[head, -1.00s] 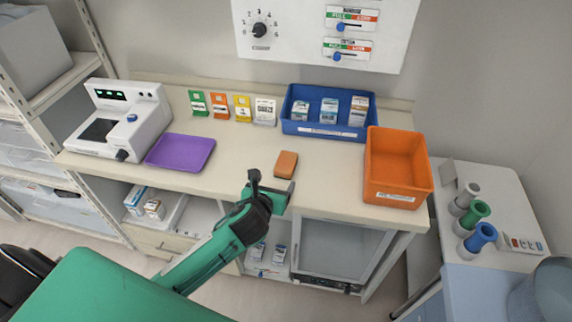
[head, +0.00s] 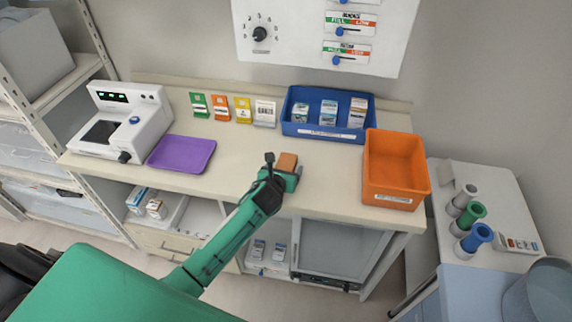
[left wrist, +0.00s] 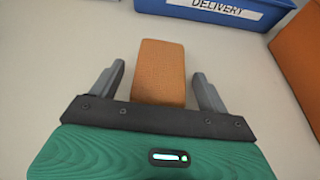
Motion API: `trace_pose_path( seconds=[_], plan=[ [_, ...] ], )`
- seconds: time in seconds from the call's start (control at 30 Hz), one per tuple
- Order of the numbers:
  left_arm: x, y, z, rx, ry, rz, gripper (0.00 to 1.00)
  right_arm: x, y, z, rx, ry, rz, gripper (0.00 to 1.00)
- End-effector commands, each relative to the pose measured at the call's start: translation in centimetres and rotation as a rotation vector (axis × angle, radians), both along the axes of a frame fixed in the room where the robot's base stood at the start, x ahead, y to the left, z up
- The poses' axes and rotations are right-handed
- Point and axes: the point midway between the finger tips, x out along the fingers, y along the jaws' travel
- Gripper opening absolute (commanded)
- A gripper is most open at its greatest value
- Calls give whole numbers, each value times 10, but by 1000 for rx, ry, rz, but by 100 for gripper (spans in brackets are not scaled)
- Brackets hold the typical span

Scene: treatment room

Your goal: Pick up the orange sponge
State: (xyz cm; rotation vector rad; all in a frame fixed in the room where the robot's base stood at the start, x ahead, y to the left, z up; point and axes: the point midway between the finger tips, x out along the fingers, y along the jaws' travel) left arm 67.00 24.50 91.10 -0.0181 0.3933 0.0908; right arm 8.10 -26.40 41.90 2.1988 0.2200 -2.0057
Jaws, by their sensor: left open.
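The orange sponge (head: 287,161) is a small brown-orange block lying on the counter near its front edge, between the purple tray and the orange bin. In the left wrist view the sponge (left wrist: 160,72) lies lengthwise between the two fingers, with gaps on both sides. My left gripper (head: 284,170) is open around the near end of the sponge; in the left wrist view the gripper (left wrist: 160,88) has a finger on each side. The far end of the sponge extends beyond the fingertips. My right gripper is not in view.
A purple tray (head: 181,154) lies left of the sponge. A blue bin (head: 322,132) with several boxes stands behind, and an orange bin (head: 395,187) stands to the right. Several small cards and packs stand along the back. The counter (head: 236,155) around the sponge is clear.

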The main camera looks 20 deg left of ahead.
Motion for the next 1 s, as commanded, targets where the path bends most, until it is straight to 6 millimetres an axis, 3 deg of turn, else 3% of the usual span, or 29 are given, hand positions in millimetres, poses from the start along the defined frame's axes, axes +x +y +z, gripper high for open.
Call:
trace_pose_path(
  seconds=[0.2,0.47,0.7,1.0],
  plan=[
    [17,2,-6,0,-1,0,78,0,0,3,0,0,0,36],
    [19,2,-8,0,-1,0,78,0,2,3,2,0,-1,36],
    [18,2,-8,0,-1,0,33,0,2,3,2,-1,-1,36],
    [18,2,-7,0,-1,0,31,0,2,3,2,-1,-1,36]
  ],
)
